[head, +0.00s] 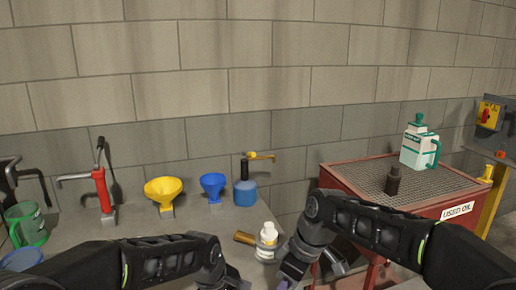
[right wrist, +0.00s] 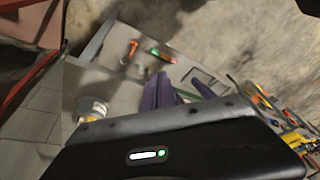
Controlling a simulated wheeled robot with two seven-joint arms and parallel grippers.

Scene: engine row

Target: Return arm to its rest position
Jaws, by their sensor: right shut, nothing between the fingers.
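My right arm (head: 375,225) comes in from the right and bends down near the middle of the head view. My right gripper (head: 284,284) is at the bottom edge there, mostly cut off. In the right wrist view its purple fingers (right wrist: 167,93) are together with nothing between them. My left arm (head: 165,262) reaches in from the left and bends down at the bottom edge. Its gripper is below the picture. A white bottle (head: 267,238) stands on the bench just left of my right wrist, apart from it as far as I can tell.
A yellow funnel (head: 163,190), blue funnel (head: 212,184), blue pump can (head: 245,192) and red pump (head: 103,190) stand on the bench. A red used-oil cart (head: 440,212) at right carries a white-green jug (head: 419,146) and a dark bottle (head: 392,180). A green jug (head: 27,223) is at far left.

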